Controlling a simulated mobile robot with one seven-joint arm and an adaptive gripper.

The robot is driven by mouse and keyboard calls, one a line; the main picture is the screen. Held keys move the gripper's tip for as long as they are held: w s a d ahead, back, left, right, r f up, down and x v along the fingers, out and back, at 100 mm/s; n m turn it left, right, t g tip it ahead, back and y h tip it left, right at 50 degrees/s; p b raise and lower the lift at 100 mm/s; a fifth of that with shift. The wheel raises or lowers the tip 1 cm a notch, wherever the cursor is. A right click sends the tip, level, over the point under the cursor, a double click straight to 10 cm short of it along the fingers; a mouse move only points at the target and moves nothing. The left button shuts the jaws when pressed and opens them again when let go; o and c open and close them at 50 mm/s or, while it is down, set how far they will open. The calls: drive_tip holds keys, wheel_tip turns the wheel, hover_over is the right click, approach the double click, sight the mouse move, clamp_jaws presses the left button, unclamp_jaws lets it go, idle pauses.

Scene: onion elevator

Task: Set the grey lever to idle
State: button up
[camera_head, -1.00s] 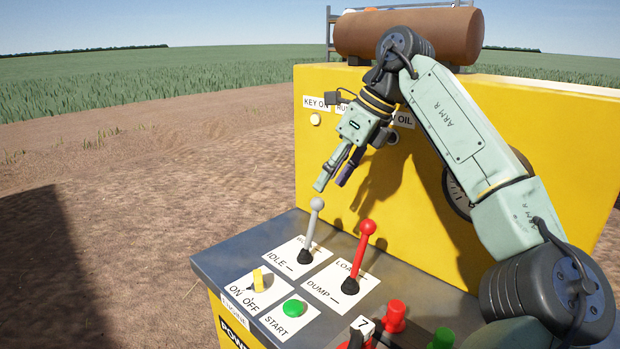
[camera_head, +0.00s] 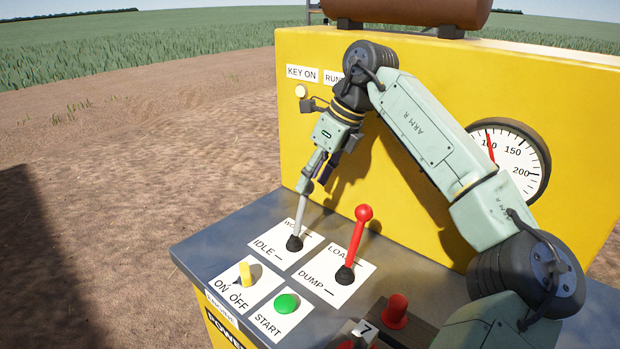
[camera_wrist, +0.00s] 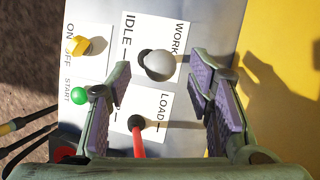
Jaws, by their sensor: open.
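The grey lever (camera_head: 299,222) stands on the console at the plate marked IDLE and WORK. Its shaft rises from a black boot and leans a little toward the WORK side. My gripper (camera_head: 314,180) is open at the top of the lever and hides its knob in the head view. In the wrist view the round grey knob (camera_wrist: 159,65) lies ahead of and between the two spread purple-padded fingers (camera_wrist: 160,100). I cannot tell whether a finger touches it.
The red lever (camera_head: 355,240) on the LOAD and DUMP plate stands close to the right. A yellow switch (camera_head: 246,274) and a green START button (camera_head: 286,303) sit nearer the front. A yellow panel with a gauge (camera_head: 508,160) rises behind.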

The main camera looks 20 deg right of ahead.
drive_tip(key=shift+w+a+f, duration=0.2)
drive_tip(key=shift+a+f, duration=0.05)
drive_tip(key=shift+f, duration=0.4)
drive_tip(key=shift+c, duration=0.3)
clamp_jaws()
